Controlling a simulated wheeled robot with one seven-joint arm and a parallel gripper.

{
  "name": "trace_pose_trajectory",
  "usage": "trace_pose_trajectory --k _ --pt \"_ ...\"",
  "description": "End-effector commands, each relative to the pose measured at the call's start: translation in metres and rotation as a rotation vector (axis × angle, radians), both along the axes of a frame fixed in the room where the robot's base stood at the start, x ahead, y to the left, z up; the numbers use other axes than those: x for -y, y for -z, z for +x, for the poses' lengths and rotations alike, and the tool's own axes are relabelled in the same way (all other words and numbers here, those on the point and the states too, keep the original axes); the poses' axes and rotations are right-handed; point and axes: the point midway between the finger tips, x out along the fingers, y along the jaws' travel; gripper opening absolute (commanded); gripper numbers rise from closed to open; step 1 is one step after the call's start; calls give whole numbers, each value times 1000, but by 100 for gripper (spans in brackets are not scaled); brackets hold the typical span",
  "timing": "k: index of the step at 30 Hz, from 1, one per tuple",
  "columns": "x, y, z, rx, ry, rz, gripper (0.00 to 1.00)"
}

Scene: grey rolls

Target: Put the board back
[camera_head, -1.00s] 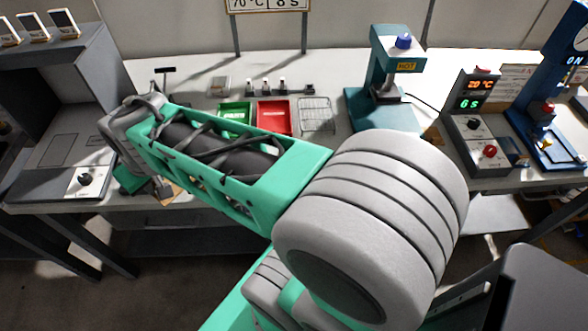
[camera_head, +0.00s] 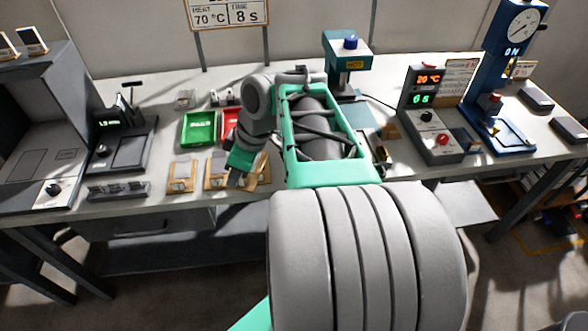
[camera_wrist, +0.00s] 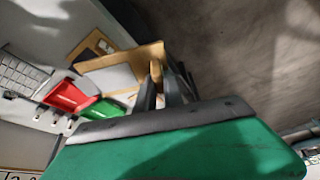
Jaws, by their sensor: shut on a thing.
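My gripper (camera_head: 238,176) is low over the front of the bench. In the wrist view its fingers (camera_wrist: 160,78) close on the edge of a tan board (camera_wrist: 128,56) with a pale grey face. In the head view my gripper partly hides the boards near it, so the held board's outline is hard to tell there. Another tan board (camera_head: 181,177) with a grey square lies flat to the left of my gripper. A second one (camera_head: 214,178) lies right beside my gripper.
A green tray (camera_head: 199,129) and a red tray (camera_head: 229,122) stand behind the boards. A black device with a lit display (camera_head: 121,142) is at left. A teal press (camera_head: 346,62), a timer box (camera_head: 428,125) and a blue gauge stand (camera_head: 492,105) are at right.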

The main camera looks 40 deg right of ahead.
Motion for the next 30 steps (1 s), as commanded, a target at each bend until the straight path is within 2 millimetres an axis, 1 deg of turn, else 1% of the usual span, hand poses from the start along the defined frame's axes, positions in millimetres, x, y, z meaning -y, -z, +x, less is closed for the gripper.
trace_pose_trajectory --k 1,3,6,9,11,14,19,21,25,30 --pt "20 2 -12 -1 -67 2 0" --pt "37 -1 -29 -2 -186 0 0" --pt "52 -5 -48 -2 -306 1 0" --pt "62 -5 -54 -1 -361 1 0" --pt "70 0 -50 -2 -368 3 0" --pt "93 11 -39 -2 -367 5 0" --pt "137 32 -17 -2 -367 4 0" --pt "149 51 -11 -2 -367 5 0" --pt "168 76 -2 -2 -366 3 0" --pt "181 90 4 0 -366 0 0"
